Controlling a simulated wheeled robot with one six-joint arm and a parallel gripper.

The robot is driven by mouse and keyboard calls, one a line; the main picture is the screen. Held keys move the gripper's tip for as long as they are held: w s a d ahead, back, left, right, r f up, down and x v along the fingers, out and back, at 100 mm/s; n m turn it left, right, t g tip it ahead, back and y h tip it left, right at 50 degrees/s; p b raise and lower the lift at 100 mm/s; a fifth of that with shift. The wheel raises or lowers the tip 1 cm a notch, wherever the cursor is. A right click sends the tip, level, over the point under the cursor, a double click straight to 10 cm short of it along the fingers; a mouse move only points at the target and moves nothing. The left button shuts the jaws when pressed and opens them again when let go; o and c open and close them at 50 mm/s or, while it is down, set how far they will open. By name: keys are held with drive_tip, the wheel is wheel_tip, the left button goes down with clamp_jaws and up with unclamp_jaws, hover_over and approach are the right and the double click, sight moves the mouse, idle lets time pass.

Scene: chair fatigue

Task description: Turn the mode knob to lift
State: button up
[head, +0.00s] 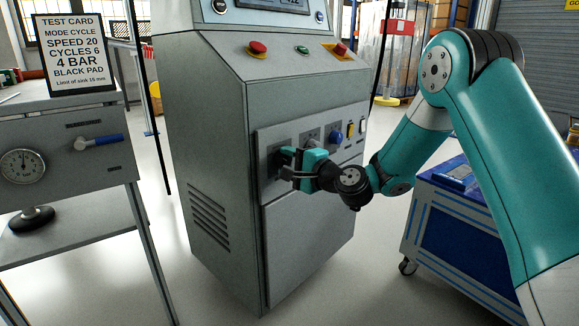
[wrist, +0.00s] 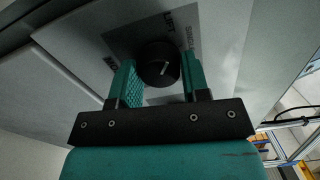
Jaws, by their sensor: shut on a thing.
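The mode knob (wrist: 157,62) is round and black with a short white mark on its face. It sits on a dark square plate (wrist: 125,40) lettered LIFT above the knob, with smaller lettering at its right and left that I cannot read fully. The white mark runs roughly up and down in the wrist view; its exact setting is hard to tell. My gripper (wrist: 160,80) has its two teal fingers on either side of the knob, shut on it. In the head view my gripper (head: 287,163) reaches the cabinet's front panel and hides the knob.
The grey cabinet (head: 225,145) carries a light knob (head: 310,136), a blue knob (head: 336,136) and small switches right of my gripper. Red buttons (head: 258,47) sit on its sloped top. A test card (head: 76,52) stands on the left bench. A blue cart (head: 455,220) is at right.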

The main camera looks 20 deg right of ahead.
drive_tip(key=shift+n, duration=0.6)
drive_tip(key=shift+b, duration=0.3)
drive_tip(key=o, duration=0.9)
drive_tip(key=shift+s, duration=0.15)
drive_tip(key=b+v, duration=0.6)
drive_tip(key=v, duration=1.1)
drive_tip(key=shift+s, duration=0.1)
